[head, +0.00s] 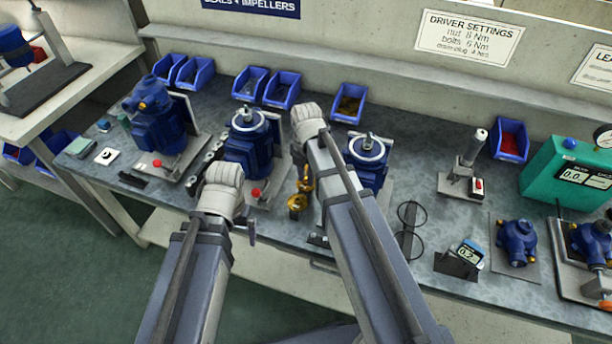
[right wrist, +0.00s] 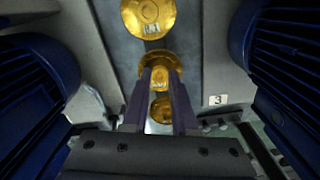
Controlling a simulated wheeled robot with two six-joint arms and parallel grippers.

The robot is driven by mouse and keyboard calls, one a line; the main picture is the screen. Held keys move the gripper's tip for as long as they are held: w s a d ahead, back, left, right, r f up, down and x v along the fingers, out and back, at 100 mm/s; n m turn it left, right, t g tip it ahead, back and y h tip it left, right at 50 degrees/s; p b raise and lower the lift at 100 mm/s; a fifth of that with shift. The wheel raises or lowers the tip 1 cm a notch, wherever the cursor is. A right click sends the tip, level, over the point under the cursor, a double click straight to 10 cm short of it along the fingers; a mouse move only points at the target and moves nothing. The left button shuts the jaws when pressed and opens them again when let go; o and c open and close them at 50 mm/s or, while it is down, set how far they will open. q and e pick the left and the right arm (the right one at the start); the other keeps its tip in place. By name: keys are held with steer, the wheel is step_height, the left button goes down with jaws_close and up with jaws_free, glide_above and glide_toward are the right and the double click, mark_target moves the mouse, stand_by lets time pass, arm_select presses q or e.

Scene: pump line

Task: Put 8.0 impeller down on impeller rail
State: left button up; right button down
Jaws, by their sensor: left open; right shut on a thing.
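My right gripper (right wrist: 160,78) is shut on a gold impeller (right wrist: 160,64), seen between its fingers in the right wrist view. The marking on this impeller is too small to read. Two other gold impellers, one above (right wrist: 148,17) and one below (right wrist: 160,110) in that view, lie along a grey strip (right wrist: 188,72), which looks like the impeller rail. I cannot tell whether the held impeller touches it. In the head view gold impellers (head: 297,203) show beside my right forearm. My left gripper (head: 248,232) is open, mostly hidden behind its wrist.
Blue pumps stand on both sides of the gold impellers, left (head: 248,140) and right (head: 368,160). A label "3" (right wrist: 217,99) is beside the strip. Blue bins (head: 281,89) line the back. A green box (head: 568,172) stands at the right.

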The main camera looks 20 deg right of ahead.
steer(key=c, duration=0.6)
jaws_free()
steer(key=shift+r, duration=0.1)
step_height(320, 180, up, 9)
steer(key=p, duration=0.9)
steer(key=shift+a, duration=0.1)
stand_by(0.3)
